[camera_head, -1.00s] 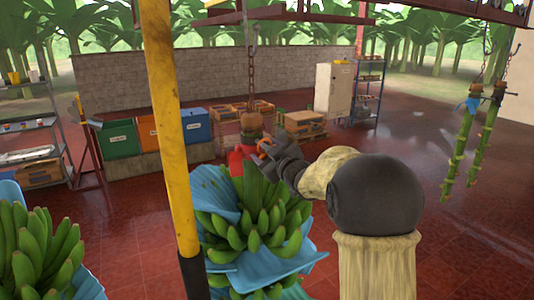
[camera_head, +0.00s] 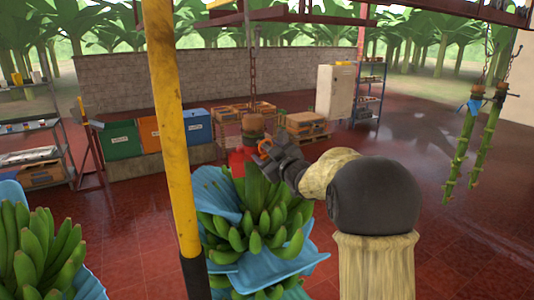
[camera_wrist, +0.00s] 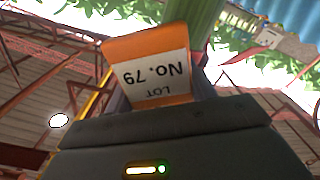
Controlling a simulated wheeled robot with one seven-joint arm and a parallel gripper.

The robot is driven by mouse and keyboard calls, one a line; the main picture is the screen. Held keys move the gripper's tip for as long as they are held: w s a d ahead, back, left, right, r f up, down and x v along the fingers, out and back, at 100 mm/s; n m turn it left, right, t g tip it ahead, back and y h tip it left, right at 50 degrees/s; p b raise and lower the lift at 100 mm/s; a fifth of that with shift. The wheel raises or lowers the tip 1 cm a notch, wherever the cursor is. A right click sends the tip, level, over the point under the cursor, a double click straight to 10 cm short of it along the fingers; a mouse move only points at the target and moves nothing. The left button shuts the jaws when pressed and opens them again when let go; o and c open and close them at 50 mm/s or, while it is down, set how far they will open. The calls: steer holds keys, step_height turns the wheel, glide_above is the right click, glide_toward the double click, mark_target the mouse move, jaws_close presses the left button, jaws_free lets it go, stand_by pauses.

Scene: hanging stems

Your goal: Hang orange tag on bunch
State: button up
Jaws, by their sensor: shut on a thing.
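The orange tag (camera_wrist: 148,70) is held in my gripper (camera_wrist: 150,105); its white label reads "LOT No. 79" upside down in the wrist view. In the head view the tag (camera_head: 264,147) is a small orange spot at the tip of my gripper (camera_head: 270,158). The bunch of green bananas (camera_head: 270,215) hangs just below, wrapped in blue sheets (camera_head: 218,195). Its brown stem top (camera_head: 254,122) is right behind the tag in the head view. A green stem (camera_wrist: 196,22) shows behind the tag in the wrist view. Whether the tag touches the stem I cannot tell.
A yellow and black post (camera_head: 170,110) stands left of the bunch. Another banana bunch (camera_head: 35,250) is at the lower left. Green, orange and blue bins (camera_head: 160,135) stand behind. Bare green stems (camera_head: 465,150) hang at the right. Red floor is open at the right.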

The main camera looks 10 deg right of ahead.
steer(key=shift+w+d+f, duration=0.15)
steer(key=shift+d+f, duration=0.1)
steer(key=shift+d, duration=0.05)
stand_by(0.5)
steer(key=o, duration=1.2)
steer(key=b+v, duration=0.6)
steer(key=v, duration=1.1)
steer(key=shift+b, duration=0.3)
steer(key=shift+a, duration=0.1)
